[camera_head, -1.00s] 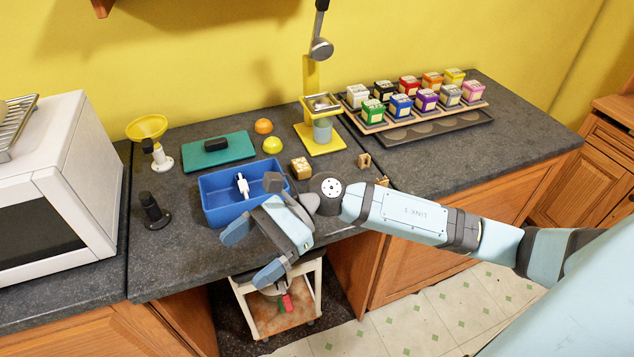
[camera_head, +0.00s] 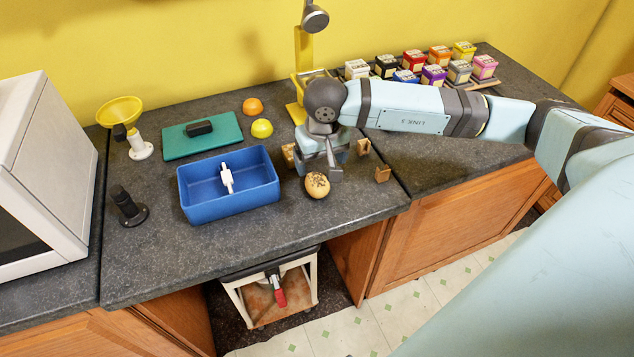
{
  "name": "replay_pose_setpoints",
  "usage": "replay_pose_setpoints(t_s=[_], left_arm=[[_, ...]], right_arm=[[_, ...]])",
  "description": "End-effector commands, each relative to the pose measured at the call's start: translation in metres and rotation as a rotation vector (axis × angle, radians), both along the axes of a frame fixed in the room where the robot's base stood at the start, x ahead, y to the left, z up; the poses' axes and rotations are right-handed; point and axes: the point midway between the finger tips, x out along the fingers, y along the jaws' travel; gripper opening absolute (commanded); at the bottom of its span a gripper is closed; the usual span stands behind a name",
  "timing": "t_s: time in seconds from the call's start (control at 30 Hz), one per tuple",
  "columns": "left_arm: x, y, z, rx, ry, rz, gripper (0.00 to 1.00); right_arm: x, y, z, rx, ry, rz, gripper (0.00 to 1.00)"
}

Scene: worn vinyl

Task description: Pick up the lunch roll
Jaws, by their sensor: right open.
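The lunch roll, a round tan bun with dark specks on top (camera_head: 317,185), sits on the dark grey counter (camera_head: 350,207) near its front edge, right of the blue bin. My right gripper (camera_head: 321,163) points down just behind the roll, with its jaws open. A fingertip overlaps the roll's upper right edge in the picture; I cannot tell whether it touches. The roll's front is in clear view. My left gripper is out of view.
A blue bin (camera_head: 200,206) holding a white item stands to the left. Small wooden pieces (camera_head: 382,174) stand near the gripper. Behind are a green board (camera_head: 178,143), orange and yellow domes, and a yellow stand (camera_head: 304,70). Colored boxes (camera_head: 433,75) fill the back right.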

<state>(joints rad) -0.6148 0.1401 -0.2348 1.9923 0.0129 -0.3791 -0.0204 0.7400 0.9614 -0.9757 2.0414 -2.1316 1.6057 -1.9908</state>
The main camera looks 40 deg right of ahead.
Motion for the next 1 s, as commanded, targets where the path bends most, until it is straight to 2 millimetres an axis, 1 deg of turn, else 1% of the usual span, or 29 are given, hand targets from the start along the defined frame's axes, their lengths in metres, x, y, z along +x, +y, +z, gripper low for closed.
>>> replay_pose_setpoints(t_s=[0.03, 0.1, 0.27, 0.43, 0.53, 0.63, 0.83, 0.87, 0.9, 0.97, 1.0], left_arm=[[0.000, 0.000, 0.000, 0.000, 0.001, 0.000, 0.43], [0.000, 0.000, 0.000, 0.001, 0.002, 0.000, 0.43], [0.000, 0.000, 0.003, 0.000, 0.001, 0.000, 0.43], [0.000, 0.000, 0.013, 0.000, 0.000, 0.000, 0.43], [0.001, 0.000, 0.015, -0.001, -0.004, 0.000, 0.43], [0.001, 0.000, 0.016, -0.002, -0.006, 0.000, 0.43], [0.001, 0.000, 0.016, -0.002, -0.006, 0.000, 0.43], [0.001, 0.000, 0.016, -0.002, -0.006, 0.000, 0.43], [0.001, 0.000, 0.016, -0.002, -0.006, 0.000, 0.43], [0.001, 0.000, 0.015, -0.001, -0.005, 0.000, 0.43], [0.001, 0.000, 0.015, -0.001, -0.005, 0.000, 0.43]], right_arm=[[0.000, 0.000, -0.006, 0.001, 0.001, 0.000, 0.86], [0.001, 0.000, -0.012, 0.001, 0.001, 0.000, 0.86], [0.002, 0.001, -0.023, 0.002, 0.002, -0.001, 0.86], [0.003, 0.006, -0.048, 0.003, 0.003, 0.000, 0.86], [0.005, 0.005, -0.061, 0.003, 0.002, -0.001, 0.86], [0.006, 0.005, -0.067, 0.002, 0.000, -0.001, 0.86], [0.006, 0.004, -0.068, 0.002, 0.000, -0.001, 0.86], [0.006, 0.004, -0.068, 0.002, 0.000, -0.001, 0.83], [0.006, 0.004, -0.068, 0.002, 0.000, -0.001, 0.74], [0.006, 0.004, -0.068, 0.002, 0.000, -0.001, 0.60], [0.006, 0.004, -0.067, 0.002, 0.000, -0.001, 0.51]])
